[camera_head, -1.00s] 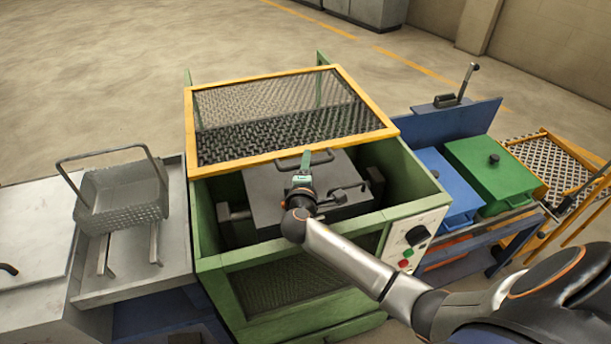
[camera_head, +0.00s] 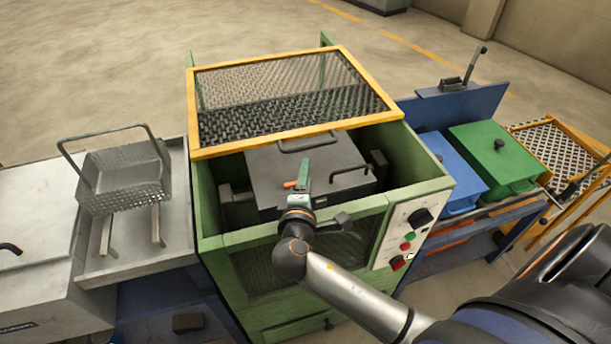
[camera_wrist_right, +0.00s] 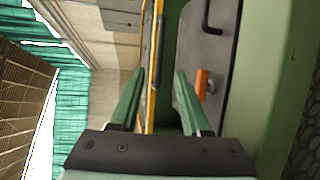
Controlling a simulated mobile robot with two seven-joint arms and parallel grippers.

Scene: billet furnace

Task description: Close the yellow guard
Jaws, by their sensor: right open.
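The yellow guard (camera_head: 287,143) is a yellow-framed mesh panel over the rear part of the green furnace housing (camera_head: 290,222). Its front edge is raised above a dark grey lid (camera_head: 265,178), leaving the front of the opening uncovered. A dark handle (camera_head: 305,136) is on the guard's front bar. My right gripper (camera_head: 302,172) is in front of the guard, over the dark lid, open and empty. In the right wrist view the guard's yellow edge (camera_wrist_right: 149,60) shows between and beyond the open green fingers (camera_wrist_right: 158,95). My left gripper is not in view.
A wire basket (camera_head: 125,178) stands on the grey bench at left. Blue (camera_head: 452,172) and green (camera_head: 497,158) lidded boxes are at right. A control panel with a black knob (camera_head: 420,217) is on the housing's right front. An orange piece (camera_wrist_right: 201,84) shows near the right finger.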

